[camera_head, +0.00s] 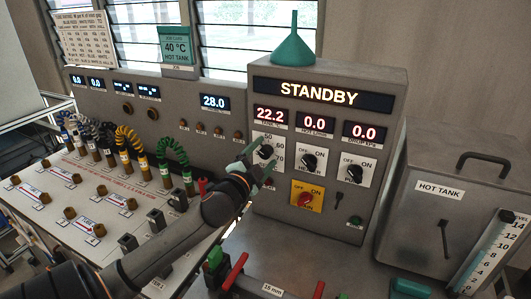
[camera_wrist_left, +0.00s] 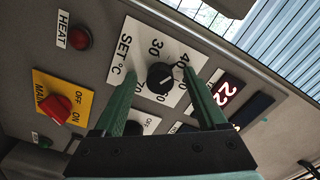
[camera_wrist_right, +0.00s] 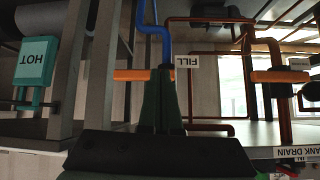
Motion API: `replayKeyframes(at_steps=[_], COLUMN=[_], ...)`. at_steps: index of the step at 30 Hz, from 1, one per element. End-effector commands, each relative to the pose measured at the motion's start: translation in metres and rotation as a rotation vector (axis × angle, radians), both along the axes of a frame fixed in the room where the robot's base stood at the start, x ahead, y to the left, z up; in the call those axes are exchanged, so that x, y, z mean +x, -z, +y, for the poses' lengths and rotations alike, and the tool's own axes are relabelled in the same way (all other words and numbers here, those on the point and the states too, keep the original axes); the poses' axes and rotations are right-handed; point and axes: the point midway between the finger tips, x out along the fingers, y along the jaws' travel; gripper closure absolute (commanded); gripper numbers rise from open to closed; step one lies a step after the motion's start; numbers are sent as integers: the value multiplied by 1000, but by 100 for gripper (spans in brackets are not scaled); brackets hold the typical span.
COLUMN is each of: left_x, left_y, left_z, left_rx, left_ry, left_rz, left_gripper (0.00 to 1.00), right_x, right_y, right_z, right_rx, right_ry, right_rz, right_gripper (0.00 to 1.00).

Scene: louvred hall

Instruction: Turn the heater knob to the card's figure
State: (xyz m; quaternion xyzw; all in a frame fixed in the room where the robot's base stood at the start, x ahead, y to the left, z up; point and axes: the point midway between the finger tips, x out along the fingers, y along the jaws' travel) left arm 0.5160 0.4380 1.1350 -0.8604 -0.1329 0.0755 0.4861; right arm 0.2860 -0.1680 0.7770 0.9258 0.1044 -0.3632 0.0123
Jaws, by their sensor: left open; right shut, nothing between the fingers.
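The job card (camera_head: 176,46) on the back panel reads 40 °C, HOT TANK. The heater's black SET °C knob (camera_wrist_left: 160,77) sits on a white numbered dial plate (camera_wrist_left: 128,58). It also shows, partly covered, in the head view (camera_head: 266,151). A pale pointer line shows on it, but I cannot tell its exact figure. My left gripper (camera_head: 258,158) is open at the dial. In the left wrist view its green fingers (camera_wrist_left: 165,95) appear on either side of the knob, with gaps visible. My right gripper (camera_wrist_right: 160,85) is shut and empty, before some pipework.
The heater cabinet (camera_head: 390,95) displays STANDBY, with 22.2 above the dial. A red main switch (camera_head: 306,199) on yellow and two black ON/OFF knobs are close by. A green funnel (camera_head: 293,45) stands on top. The hot tank (camera_head: 440,215) is at right; coloured hoses are left.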

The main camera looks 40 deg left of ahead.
Motion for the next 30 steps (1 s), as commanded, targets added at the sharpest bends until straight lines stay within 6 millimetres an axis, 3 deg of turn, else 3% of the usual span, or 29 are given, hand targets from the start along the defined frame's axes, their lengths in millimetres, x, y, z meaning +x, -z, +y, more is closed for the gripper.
replayKeyframes(at_steps=[18,30], left_x=[-61,-67], left_y=[1,0], left_z=[-19,-21], left_rx=[-1,0], left_ry=[0,-1], left_rz=[1,-1], left_gripper=[25,25], right_x=[0,1], right_y=[0,-1], right_z=[0,0], right_rx=[0,0], right_ry=[0,0], right_rz=[-1,-2], right_gripper=[100,100])
